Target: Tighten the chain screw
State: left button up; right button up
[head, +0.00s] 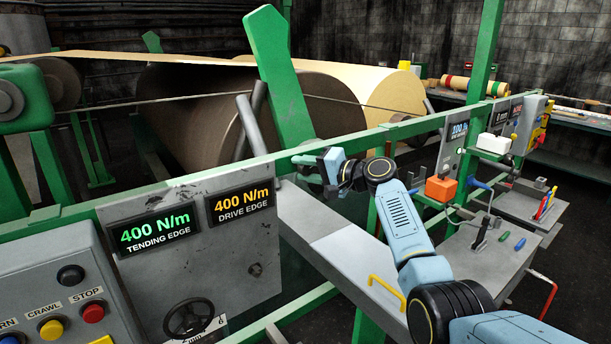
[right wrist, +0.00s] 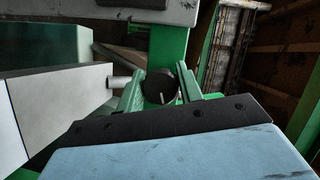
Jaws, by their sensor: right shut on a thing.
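My right gripper (head: 312,160) reaches over the green rail in the middle of the head view. In the right wrist view its green fingers (right wrist: 160,95) are on either side of a dark round knob (right wrist: 160,86) with a pale mark, and are shut on it. The knob seems to be the chain screw; in the head view I cannot make it out behind the gripper. The tending edge display (head: 158,234) reads 400 N/m in green. The drive edge display (head: 241,205) reads 400 N/m in orange. My left gripper is not in view.
A grey panel with a handwheel (head: 189,318) and a button box (head: 68,290) stand at the left. A large paper roll (head: 350,85) lies behind the green rail (head: 330,144). A grey cover with a yellow handle (head: 386,288) lies below my right arm. A tool shelf (head: 485,262) is at the right.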

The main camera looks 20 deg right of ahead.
jog(key=m+b, duration=0.1)
jog(key=m, duration=0.1)
jog(key=m+y, duration=0.1)
jog(key=m, duration=0.1)
jog(key=shift+f+t+y+b, duration=0.15)
jog(key=shift+t+y+b, duration=0.15)
jog(key=shift+t+b, duration=0.1)
jog(key=m, duration=0.2)
jog(key=m+t+b, duration=0.1)
jog(key=m, duration=0.1)
jog(key=shift+t+y, duration=0.3)
jog(key=shift+m, duration=0.4)
jog(key=o, duration=1)
jog(key=shift+r, duration=0.25)
jog(key=b+v, duration=0.2)
jog(key=v, duration=1.1)
jog(key=shift+s, duration=0.25)
jog(key=shift+f, duration=0.1)
